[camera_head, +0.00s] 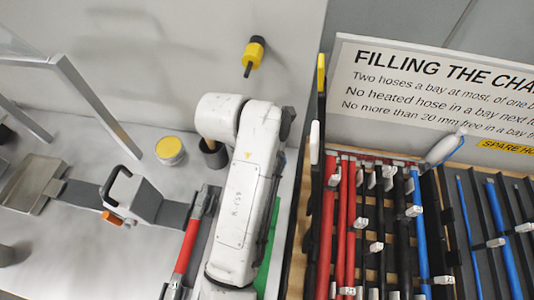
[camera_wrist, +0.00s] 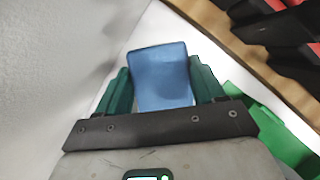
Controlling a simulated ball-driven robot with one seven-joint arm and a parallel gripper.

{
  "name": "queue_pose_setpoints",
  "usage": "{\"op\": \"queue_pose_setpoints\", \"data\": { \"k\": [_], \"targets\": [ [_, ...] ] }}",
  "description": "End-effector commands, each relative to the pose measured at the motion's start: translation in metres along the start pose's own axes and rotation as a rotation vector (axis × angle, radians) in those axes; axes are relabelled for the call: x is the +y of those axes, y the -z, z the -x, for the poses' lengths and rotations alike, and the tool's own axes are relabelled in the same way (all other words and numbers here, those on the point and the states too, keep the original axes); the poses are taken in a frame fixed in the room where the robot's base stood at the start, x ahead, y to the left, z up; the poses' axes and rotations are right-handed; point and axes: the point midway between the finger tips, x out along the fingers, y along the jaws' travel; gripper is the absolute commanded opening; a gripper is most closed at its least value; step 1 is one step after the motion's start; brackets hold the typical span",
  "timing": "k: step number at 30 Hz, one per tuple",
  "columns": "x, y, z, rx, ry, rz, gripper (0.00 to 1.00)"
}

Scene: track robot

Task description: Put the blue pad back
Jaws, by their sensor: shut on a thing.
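The blue pad (camera_wrist: 160,66) is a flat, rounded square in the wrist view. It sits between the two green fingers of my gripper (camera_wrist: 162,82), which is shut on it. A pale surface shows around the pad, and I cannot tell whether the pad touches it. In the head view my white arm hides the gripper and most of what is beneath it.
A green strip (camera_head: 270,240) lies right of my arm; a green piece (camera_wrist: 268,120) shows in the wrist view. A rack of red, black and blue hoses (camera_head: 350,225) stands to the right. A yellow-lidded tin (camera_head: 169,149) and dark cup (camera_head: 214,155) stand left of it.

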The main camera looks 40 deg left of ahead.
Motion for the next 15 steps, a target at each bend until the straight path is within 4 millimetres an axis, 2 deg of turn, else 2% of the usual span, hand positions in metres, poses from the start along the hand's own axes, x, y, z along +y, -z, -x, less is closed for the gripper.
{"op": "queue_pose_setpoints", "data": {
  "k": [3, 13, 14, 15],
  "targets": [
    [-0.0001, 0.0044, -0.0097, 0.001, 0.0, 0.0, 0.44],
    [0.0, 0.006, -0.0133, 0.0, -0.001, -0.001, 0.44],
    [0.0001, 0.006, -0.0133, 0.0, -0.001, -0.001, 0.69],
    [0.0001, 0.0058, -0.0127, 0.0, -0.001, -0.001, 0.73]
  ]
}}
